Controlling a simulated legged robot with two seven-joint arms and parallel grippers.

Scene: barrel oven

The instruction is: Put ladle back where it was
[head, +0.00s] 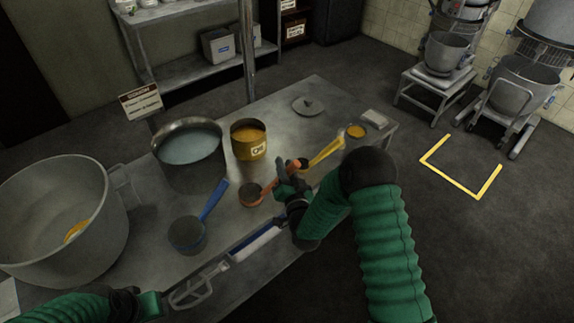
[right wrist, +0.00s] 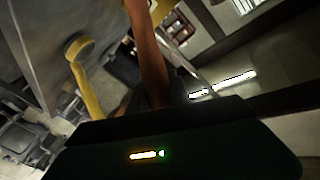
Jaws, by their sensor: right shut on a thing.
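An orange ladle (head: 252,195) is at the middle of the metal table, its bowl to the left and its handle running up right. My right gripper (head: 291,184) is shut on its handle, which also shows as an orange bar (right wrist: 150,60) in the right wrist view. I cannot tell whether the bowl touches the table. A blue ladle (head: 188,233) lies to the left, and a yellow ladle (head: 328,150) lies to the right, with its handle close to my right gripper. My left gripper (head: 151,304) is partly in view at the bottom edge; its fingers are unclear.
A large pot (head: 62,215) stands at left, a liquid-filled pot (head: 190,146) and a yellow can (head: 248,140) behind the ladles. A paddle-like utensil (head: 195,290) is near the front edge. A lid (head: 307,105) lies at the back. Bare table shows around the lid.

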